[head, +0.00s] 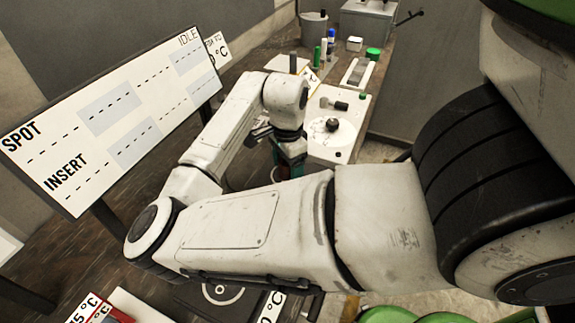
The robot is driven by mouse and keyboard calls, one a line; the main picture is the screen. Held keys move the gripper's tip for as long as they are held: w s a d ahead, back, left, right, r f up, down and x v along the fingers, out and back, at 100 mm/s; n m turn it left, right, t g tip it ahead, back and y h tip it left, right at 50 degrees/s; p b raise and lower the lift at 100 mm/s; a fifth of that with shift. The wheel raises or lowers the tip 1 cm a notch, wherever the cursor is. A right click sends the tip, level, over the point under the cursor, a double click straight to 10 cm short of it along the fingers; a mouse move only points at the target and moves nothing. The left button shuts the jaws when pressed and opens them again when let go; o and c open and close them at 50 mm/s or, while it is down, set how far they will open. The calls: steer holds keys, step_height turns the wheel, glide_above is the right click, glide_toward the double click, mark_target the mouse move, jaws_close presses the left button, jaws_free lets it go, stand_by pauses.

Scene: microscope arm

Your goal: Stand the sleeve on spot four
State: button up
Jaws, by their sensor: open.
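My gripper (289,148) hangs from my wrist near the middle of the head view, pointing down. Its fingertips are mostly hidden behind my forearm, and I cannot see what lies between them. A teal and dark shape shows just below it, too covered to name. I cannot pick out the sleeve for certain. A dark plate with a white ring (222,292) lies at the bottom, partly under my arm. Part of a red-edged white block (118,309) shows to its left. No spot is readable as four.
A large sign (110,118) reading SPOT, INSERT and IDLE stands at left. A white device with a black knob (332,125) stands right of my wrist. Behind are a grey pot (313,27), several small bottles, a tray (357,73) and a metal box (368,18).

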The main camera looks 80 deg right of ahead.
step_height(320, 180, up, 12)
steer(key=shift+r, duration=0.15)
stand_by(0.5)
